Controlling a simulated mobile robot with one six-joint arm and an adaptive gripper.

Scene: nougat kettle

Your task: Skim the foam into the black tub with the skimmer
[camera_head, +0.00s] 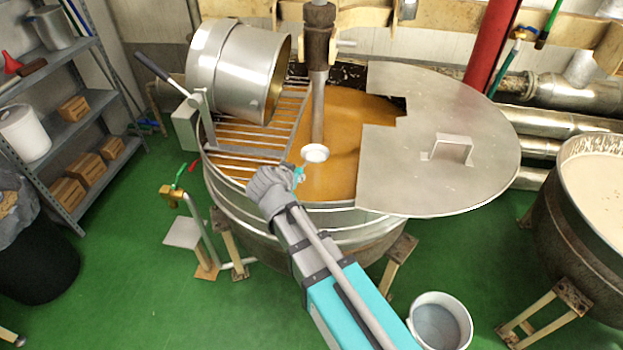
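A round kettle (290,212) holds a smooth orange-brown mass (335,177). My gripper (296,178) is over the kettle's front rim and appears shut on the teal handle of the skimmer. The skimmer's small, pale round head (316,153) is over the orange-brown mass, just in front of the stirring shaft. I cannot tell whether it touches the surface. I cannot make out any separate foam. A black tub (45,262) stands on the floor at the far left, with a grey bag at its top. My gripper's fingers are too small to see clearly.
A vertical stirring shaft (318,105) rises from the kettle. A metal half-lid (440,150) covers its right side; a slatted grate (245,150) and tilted steel drum (235,72) occupy the left. A white bucket (440,322) and another vat (590,215) stand right.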

